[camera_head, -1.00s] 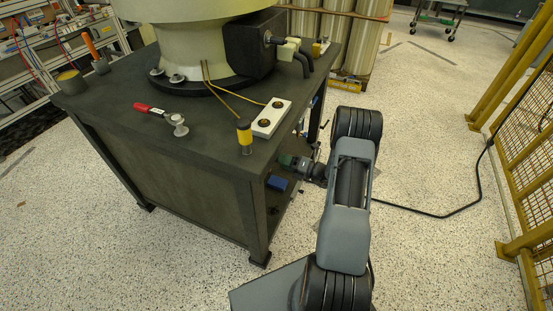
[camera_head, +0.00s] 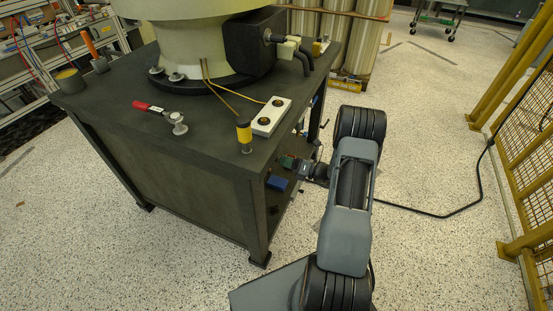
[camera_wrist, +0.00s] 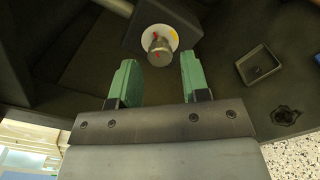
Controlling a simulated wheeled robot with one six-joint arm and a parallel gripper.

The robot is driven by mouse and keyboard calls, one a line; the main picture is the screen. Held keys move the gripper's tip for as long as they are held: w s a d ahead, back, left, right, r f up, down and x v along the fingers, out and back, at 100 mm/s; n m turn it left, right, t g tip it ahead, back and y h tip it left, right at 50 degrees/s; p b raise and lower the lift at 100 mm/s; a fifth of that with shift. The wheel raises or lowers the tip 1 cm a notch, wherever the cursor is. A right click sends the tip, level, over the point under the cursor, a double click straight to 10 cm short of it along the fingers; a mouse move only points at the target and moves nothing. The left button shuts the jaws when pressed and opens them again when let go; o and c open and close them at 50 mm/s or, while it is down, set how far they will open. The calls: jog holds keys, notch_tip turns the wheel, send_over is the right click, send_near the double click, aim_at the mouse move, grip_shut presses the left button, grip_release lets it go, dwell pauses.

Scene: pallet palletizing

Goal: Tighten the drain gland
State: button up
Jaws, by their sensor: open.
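The drain gland (camera_wrist: 159,45) is a grey metal round fitting with a white ring behind it and red and yellow marks, seen in the upper middle of the wrist view. It sits against a dark block. My gripper (camera_wrist: 158,62) has two green fingers, apart and empty. The gland lies between and just beyond the fingertips in the picture; I see no contact. In the head view my gripper (camera_head: 291,163) reaches in under the dark table from its right side. The gland cannot be made out there.
The dark table (camera_head: 200,130) stands over my gripper, with a leg (camera_head: 256,222) near it. A blue object (camera_head: 277,183) lies below the tabletop. A shallow dark tray (camera_wrist: 260,66) is right of the gland.

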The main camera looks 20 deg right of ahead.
jog(key=shift+x, duration=1.2)
jog(key=shift+c, duration=0.2)
